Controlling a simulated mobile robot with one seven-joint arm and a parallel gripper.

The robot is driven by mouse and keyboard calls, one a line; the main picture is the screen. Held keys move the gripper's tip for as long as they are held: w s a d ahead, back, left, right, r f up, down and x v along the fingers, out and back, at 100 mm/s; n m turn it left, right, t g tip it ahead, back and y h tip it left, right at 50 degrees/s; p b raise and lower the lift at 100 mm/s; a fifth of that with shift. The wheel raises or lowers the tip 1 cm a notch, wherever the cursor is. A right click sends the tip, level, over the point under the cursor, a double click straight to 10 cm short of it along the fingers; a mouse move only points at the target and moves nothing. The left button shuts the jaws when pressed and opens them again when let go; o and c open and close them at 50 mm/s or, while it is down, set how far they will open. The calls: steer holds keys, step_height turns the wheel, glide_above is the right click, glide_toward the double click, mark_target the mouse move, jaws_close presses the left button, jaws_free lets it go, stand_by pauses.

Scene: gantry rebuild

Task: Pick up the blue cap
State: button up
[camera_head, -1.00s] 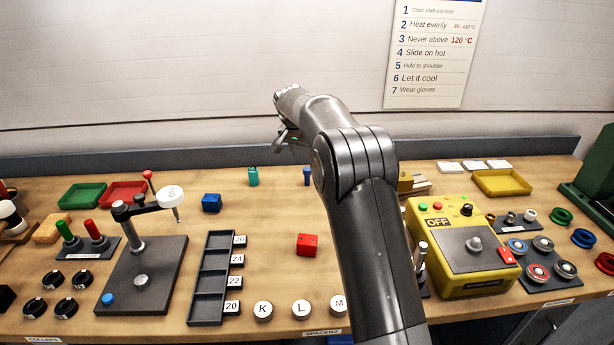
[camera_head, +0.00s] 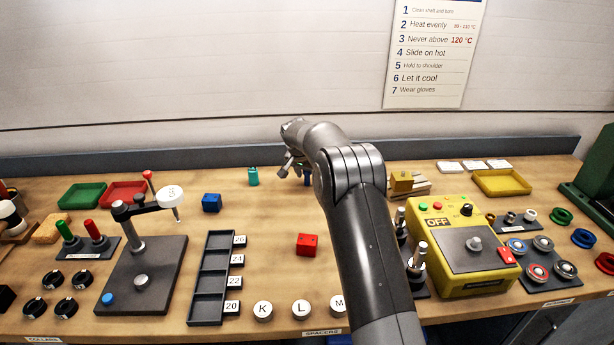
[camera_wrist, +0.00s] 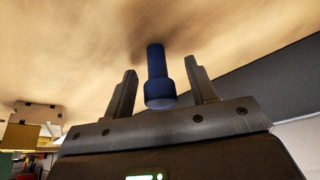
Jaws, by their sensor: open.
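The blue cap (camera_wrist: 157,85) is a stepped blue cylinder, narrow at one end and wider at the other. In the wrist view it stands between the two fingers of my gripper (camera_wrist: 161,73), with a gap on each side. My gripper is open and does not touch the cap in that view. In the head view my gripper (camera_head: 294,166) is at the back of the bench, and the blue cap (camera_head: 307,181) shows only partly beside and behind it.
A teal piece (camera_head: 253,177) stands left of my gripper. A blue block (camera_head: 211,202) and a red block (camera_head: 307,244) lie on the bench. A yellow block (camera_head: 401,181) on a wooden stand is to the right. The yellow heater box (camera_head: 450,285) stands front right.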

steer(key=shift+f, duration=0.1)
steer(key=shift+c, duration=0.2)
steer(key=c, duration=1)
